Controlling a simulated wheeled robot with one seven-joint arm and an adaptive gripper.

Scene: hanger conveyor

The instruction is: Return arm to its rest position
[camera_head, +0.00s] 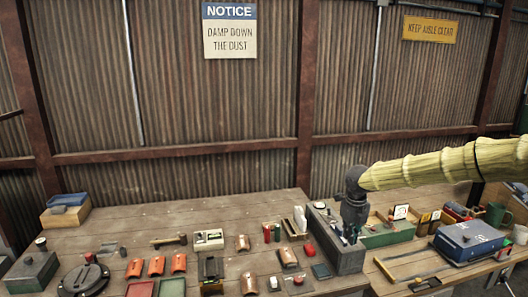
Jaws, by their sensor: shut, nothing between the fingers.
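My arm (440,165), in a pale yellow ribbed sleeve, reaches in from the right edge above the workbench. My gripper (351,236) hangs from its end, dark grey and pointing down. It is shut, with nothing seen held in it. Its tips are over or within the outline of a long grey open box (347,262) on the bench. I cannot tell how high the tips are above the box floor, and they hide part of its inside.
A green box (388,238) stands just right of my gripper, and a blue case (468,243) farther right. Orange tiles (156,266), trays and small tools cover the front of the bench. The bench's back left (180,215) is mostly clear. A corrugated wall stands behind.

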